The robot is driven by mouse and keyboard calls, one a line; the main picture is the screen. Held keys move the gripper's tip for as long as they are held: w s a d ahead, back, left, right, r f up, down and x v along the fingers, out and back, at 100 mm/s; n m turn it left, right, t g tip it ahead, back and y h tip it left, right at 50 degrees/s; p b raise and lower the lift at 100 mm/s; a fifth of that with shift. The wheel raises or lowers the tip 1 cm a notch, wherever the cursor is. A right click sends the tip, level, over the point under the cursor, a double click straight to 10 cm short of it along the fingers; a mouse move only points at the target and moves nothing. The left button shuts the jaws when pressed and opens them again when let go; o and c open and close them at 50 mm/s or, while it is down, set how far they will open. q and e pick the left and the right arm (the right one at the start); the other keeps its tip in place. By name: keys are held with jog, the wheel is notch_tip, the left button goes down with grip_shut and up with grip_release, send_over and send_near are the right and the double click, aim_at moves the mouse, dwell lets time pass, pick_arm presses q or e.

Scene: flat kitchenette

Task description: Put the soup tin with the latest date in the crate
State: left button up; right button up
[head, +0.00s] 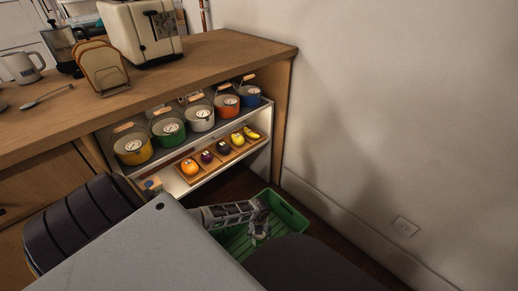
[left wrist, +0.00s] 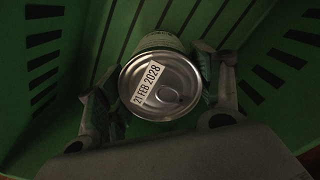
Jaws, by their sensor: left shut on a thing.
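A soup tin (left wrist: 160,85) shows in the left wrist view, its silver lid facing the camera with a white label reading "21 FEB 2028". My left gripper (left wrist: 155,92) has one finger on each side of it and is shut on it. Green slatted walls of the crate (left wrist: 42,65) surround the tin and fingers. In the head view the green crate (head: 290,213) stands on the floor at the lower middle, and my left gripper (head: 259,227) reaches into it. The tin's lower end is hidden. My right gripper is not in view.
Open shelves left of the crate hold several coloured pots (head: 171,132) and a wooden tray (head: 217,163) of fruit. A small can-like item (head: 152,185) sits at the lower shelf's near end. The wall (head: 380,110) rises close on the right.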

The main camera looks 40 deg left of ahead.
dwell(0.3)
pick_arm(q)
jog(key=shift+f+b, duration=1.15)
jog(key=shift+f, duration=0.7)
jog(key=shift+f, duration=0.1)
jog(key=o, duration=1.4)
jog(key=shift+c, duration=0.2)
